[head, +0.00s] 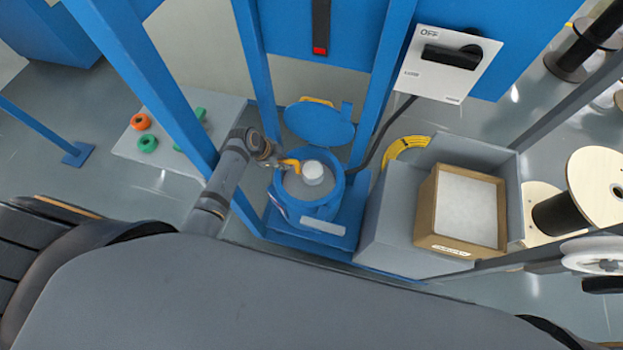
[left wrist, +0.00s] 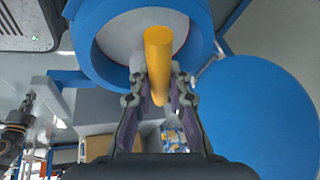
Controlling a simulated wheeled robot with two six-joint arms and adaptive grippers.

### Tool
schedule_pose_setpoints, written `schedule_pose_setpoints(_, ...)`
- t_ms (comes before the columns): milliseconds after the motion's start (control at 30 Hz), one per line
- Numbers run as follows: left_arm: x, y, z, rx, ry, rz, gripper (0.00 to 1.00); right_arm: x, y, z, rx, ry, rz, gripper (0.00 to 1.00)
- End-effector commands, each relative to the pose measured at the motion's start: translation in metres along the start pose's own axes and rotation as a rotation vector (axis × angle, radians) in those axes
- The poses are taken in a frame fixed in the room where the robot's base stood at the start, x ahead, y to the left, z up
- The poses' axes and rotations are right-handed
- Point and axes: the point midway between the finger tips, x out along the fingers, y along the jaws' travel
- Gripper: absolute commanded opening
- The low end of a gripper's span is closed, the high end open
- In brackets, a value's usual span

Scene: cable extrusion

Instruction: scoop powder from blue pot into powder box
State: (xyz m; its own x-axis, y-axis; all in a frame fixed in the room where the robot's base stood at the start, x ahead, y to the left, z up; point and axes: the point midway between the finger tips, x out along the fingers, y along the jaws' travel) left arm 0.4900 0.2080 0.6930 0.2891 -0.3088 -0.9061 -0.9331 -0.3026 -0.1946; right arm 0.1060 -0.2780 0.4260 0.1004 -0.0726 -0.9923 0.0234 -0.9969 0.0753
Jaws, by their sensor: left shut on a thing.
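The blue pot (head: 320,212) stands open on a blue base in the head view, its round lid (head: 318,127) tipped back behind it. The pot's rim (left wrist: 85,40) and pale inside also show in the left wrist view, with the lid (left wrist: 258,120) at right. A scoop with a white round cup (head: 313,171) and a yellow handle (left wrist: 158,55) is at the pot's mouth. My left gripper (head: 281,161) is shut on the yellow handle, with a finger on each side of it. The powder box (head: 428,215), wooden and holding white powder, stands right of the pot. My right gripper is out of view.
Blue frame posts (head: 385,75) rise beside the pot. Cable spools (head: 598,185) stand at right. A grey platform (head: 170,130) with orange and green rings is at left.

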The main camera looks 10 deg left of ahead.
Motion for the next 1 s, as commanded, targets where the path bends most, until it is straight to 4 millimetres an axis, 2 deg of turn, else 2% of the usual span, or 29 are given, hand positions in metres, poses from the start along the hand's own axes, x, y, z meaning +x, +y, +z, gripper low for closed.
schedule_pose_setpoints(33, -0.009, -0.002, -0.004, 0.000, 0.001, -0.001, 0.00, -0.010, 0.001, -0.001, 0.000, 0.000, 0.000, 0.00)
schedule_pose_setpoints(633, -0.060, -0.013, -0.025, 0.000, 0.001, -0.001, 0.00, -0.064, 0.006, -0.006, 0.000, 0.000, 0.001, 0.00)
schedule_pose_setpoints(1000, -0.060, -0.013, -0.025, 0.000, 0.001, -0.001, 0.00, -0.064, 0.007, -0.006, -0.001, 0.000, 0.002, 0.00)
